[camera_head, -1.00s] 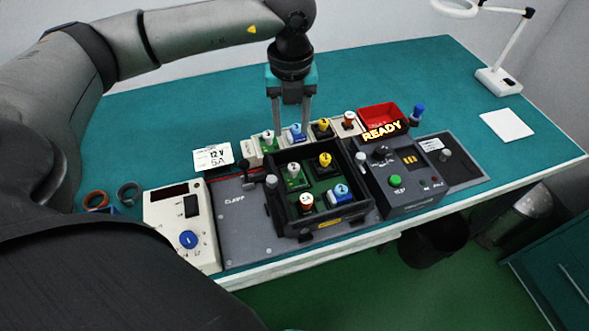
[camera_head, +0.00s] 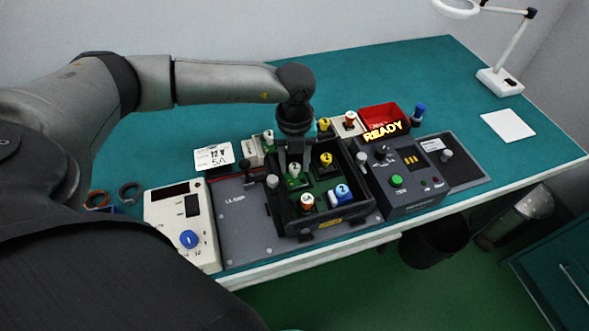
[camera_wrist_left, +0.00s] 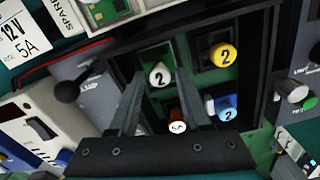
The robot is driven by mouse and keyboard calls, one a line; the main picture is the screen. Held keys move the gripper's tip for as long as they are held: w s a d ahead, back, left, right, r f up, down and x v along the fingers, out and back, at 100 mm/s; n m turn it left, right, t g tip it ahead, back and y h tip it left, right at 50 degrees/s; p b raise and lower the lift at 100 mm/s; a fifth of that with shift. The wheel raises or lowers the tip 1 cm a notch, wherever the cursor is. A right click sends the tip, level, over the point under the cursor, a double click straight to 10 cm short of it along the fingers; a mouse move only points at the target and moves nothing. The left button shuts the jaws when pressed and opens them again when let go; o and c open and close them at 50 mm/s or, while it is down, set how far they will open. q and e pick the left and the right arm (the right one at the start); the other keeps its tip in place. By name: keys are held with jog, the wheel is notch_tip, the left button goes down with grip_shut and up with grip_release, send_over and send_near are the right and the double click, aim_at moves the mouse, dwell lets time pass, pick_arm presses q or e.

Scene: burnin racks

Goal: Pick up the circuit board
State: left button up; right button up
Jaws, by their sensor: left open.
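A dark open rack (camera_head: 345,211) holds several small circuit boards with numbered knobs. A green circuit board with a white knob (camera_head: 294,172) sits in its back left slot; it also shows in the left wrist view (camera_wrist_left: 153,56). Beside it are a yellow-knob board (camera_head: 326,160), an orange-knob board (camera_head: 307,203) and a blue-knob board (camera_head: 341,193). My left gripper (camera_head: 293,164) is open, pointing down over the white-knob board. In the left wrist view its fingers (camera_wrist_left: 160,82) appear on either side of the white knob. Contact cannot be told. My right gripper is not in view.
Behind the rack is a row of spare boards, partly hidden by my arm. A card reading 12 V 5A (camera_head: 213,157) and a beige control box (camera_head: 180,226) are left. A READY display (camera_head: 386,131), red bin (camera_head: 378,114) and test unit (camera_head: 409,176) are right. A clamp lever (camera_head: 244,168) stands close by.

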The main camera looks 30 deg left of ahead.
pick_arm(q)
grip_shut()
jog(key=shift+r, duration=0.1)
dwell(0.5)
